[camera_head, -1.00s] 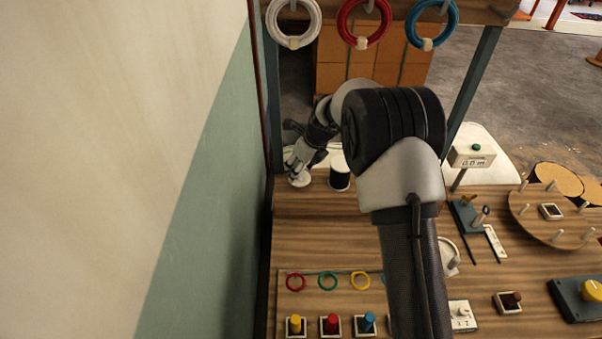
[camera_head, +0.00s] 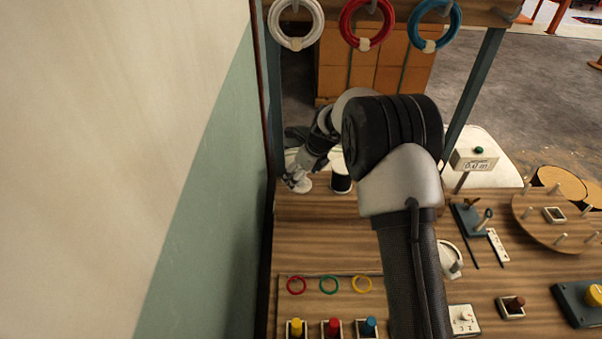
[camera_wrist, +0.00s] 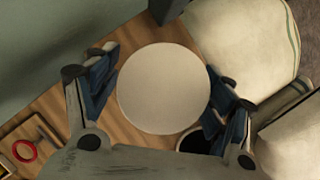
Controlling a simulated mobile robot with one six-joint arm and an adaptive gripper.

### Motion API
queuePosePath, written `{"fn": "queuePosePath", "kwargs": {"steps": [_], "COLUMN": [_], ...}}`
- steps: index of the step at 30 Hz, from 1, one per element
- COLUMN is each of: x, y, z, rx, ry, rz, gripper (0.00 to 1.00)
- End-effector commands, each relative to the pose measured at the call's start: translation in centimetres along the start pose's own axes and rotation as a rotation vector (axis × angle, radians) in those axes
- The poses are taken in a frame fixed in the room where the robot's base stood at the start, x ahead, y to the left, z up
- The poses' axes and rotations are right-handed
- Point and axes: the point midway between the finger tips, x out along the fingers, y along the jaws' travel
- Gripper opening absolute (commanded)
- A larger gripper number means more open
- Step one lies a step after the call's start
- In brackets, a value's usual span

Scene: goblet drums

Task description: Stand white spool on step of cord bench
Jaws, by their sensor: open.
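The white spool (camera_wrist: 163,88) shows in the wrist view as a large pale round top between the two fingers of my gripper (camera_wrist: 170,74). The fingers are open, one on each side of it; I cannot tell whether they touch it. In the head view my gripper (camera_head: 297,174) is low over the white spool (camera_head: 299,186), at the back left of the wooden cord bench (camera_head: 330,230), and partly covers it. I cannot clearly make out the bench's step.
A dark spool (camera_head: 341,184) stands just right of the white one. The wall (camera_head: 215,200) is close on the left. White, red and blue cord coils hang from the overhead bar. Colored rings (camera_head: 329,285) and pegs are at the front. The bench middle is partly clear.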

Motion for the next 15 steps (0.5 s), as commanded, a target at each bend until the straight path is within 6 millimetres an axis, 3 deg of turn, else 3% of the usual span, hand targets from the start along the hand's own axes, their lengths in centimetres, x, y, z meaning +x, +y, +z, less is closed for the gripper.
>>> {"fn": "queuePosePath", "kwargs": {"steps": [7,15], "x": [-0.9,-6.4], "y": [-0.1,-0.1], "z": [0.2,0.3], "rx": [0.000,0.000], "ry": [-0.001,-0.002], "rz": [-0.001,-0.003], "gripper": [0.75,0.75]}}
